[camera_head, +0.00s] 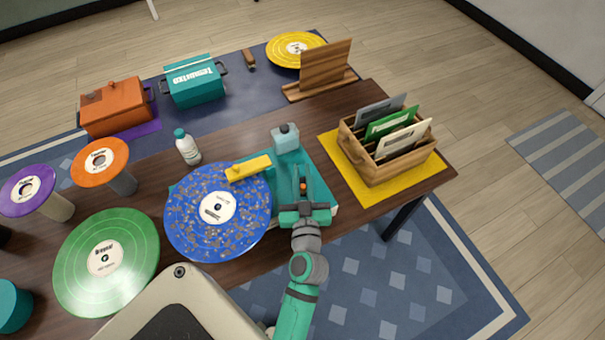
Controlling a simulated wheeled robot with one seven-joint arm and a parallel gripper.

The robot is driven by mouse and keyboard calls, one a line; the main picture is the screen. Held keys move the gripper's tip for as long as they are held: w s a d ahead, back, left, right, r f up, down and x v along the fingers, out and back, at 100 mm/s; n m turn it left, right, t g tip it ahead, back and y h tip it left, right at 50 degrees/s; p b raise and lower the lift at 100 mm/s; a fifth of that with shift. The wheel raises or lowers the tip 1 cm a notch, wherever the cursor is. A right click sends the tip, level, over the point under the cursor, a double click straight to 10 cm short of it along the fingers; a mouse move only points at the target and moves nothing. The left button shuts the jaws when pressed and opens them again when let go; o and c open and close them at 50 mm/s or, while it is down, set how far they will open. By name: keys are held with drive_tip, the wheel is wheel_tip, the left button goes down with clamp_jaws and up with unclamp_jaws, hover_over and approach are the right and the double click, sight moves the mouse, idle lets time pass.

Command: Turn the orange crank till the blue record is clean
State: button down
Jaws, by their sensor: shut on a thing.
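The blue record (187,224) lies flat on the teal cleaning machine (320,180). Brownish-grey specks are spread over its whole face around the white label. A yellow arm (248,168) reaches over the record's upper right edge. My gripper (303,188) is right of the record, above the machine's right part, with its fingers closed around the orange crank (303,187). Only a small orange bit of the crank shows between the fingers; the rest is hidden.
A wooden crate (357,154) of sleeves stands on a yellow mat (367,196) to the right. A white bottle (187,148) stands behind the record. A green record (137,259) lies to the left. Orange (92,175) and purple (14,198) records sit on stands further left.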

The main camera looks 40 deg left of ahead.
drive_tip(key=shift+w+m+t+h, duration=0.1)
drive_tip(key=shift+m+t+h, duration=0.95)
drive_tip(key=shift+h, duration=0.4)
drive_tip(key=shift+w+m+t+h, duration=0.1)
drive_tip(key=shift+m+t+h, duration=0.75)
drive_tip(key=shift+m+h, duration=0.45)
drive_tip(key=shift+s+a+h, duration=0.1)
drive_tip(key=shift+h, duration=0.45)
drive_tip(key=shift+f+m+t+h, duration=0.1)
drive_tip(key=shift+m+t+h, duration=0.2)
drive_tip(key=shift+m+h, duration=0.2)
drive_tip(key=c, duration=1.7)
unclamp_jaws()
drive_tip(key=v, duration=1.1)
